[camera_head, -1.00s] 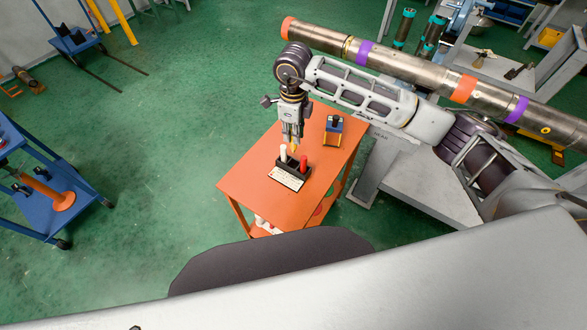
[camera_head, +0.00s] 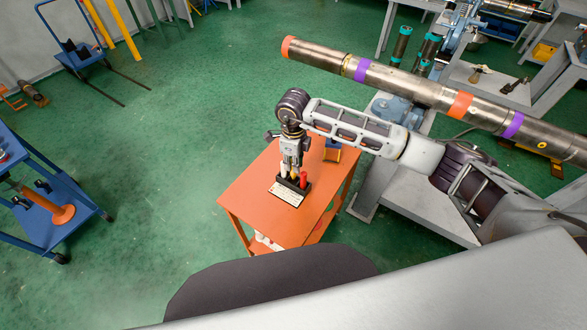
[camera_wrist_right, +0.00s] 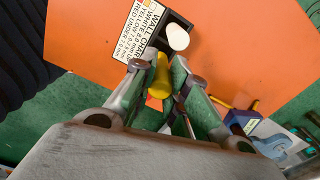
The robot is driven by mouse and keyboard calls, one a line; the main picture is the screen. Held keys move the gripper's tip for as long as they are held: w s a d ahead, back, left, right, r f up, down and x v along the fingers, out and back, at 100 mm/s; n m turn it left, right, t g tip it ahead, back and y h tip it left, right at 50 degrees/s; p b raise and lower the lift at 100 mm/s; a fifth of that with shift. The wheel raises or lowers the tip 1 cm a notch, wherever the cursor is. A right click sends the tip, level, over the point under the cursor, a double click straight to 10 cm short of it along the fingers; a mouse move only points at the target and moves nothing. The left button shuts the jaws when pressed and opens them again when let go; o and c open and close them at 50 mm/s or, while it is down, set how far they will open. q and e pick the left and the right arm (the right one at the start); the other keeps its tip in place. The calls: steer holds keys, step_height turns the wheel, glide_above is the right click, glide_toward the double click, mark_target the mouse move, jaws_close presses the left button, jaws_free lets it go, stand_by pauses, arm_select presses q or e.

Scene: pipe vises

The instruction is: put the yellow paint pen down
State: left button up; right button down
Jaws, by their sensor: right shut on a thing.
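My right gripper (camera_head: 292,167) points down at the black pen holder (camera_head: 294,186) on the orange cart top (camera_head: 250,202). It is shut on the yellow paint pen (camera_wrist_right: 160,76), which shows between the fingers in the right wrist view. Whether the pen's lower end is inside the holder or just above it, I cannot tell. A white pen (camera_wrist_right: 177,37) stands in the holder beside the yellow one. A red pen (camera_head: 303,180) stands at the holder's right. A white printed label (camera_head: 287,193) is on the holder's front. My left gripper is not in view.
A long steel pipe (camera_head: 410,88) with coloured bands crosses behind my right arm. A blue cart (camera_head: 60,200) is at the left. The cart's front left is clear.

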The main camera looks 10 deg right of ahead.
steer(key=shift+f+p, duration=0.3)
steer(key=shift+f, duration=1.55)
steer(key=shift+f, duration=0.2)
steer(key=c, duration=1.4)
jaws_free()
steer(key=shift+r, duration=0.2)
